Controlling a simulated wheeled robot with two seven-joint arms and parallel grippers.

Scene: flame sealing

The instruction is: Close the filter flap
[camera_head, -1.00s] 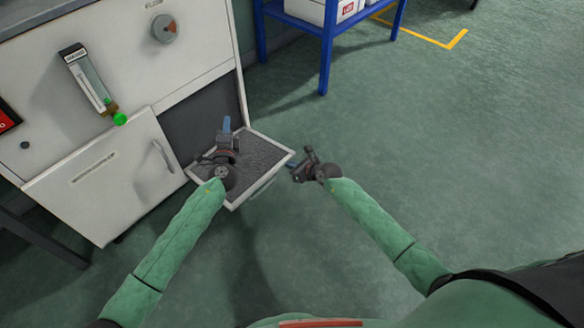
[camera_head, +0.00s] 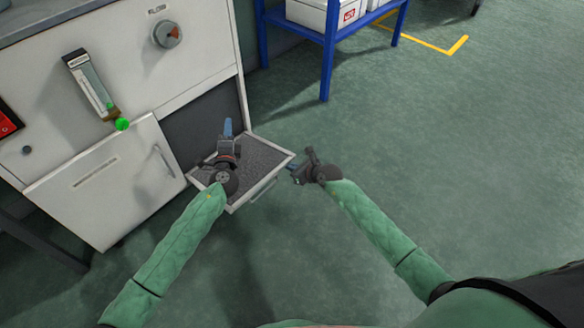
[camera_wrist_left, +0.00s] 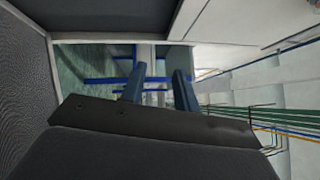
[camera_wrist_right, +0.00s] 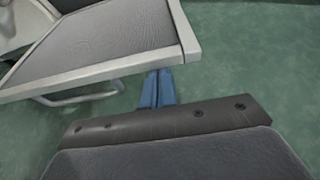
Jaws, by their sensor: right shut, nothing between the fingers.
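The filter flap (camera_head: 262,157) is a white-framed panel with a grey mesh face. It stands open at the lower right of the white cabinet, and a bar handle shows on its outer side in the right wrist view. My left gripper (camera_head: 228,128) is over the inner part of the flap, near the dark opening. In the left wrist view its blue fingers (camera_wrist_left: 158,82) are apart and empty. My right gripper (camera_head: 295,174) is just outside the flap's right corner. In the right wrist view its fingers (camera_wrist_right: 158,88) are together beside the flap's frame (camera_wrist_right: 188,42), contact unclear.
A blue rack (camera_head: 327,50) stands behind.

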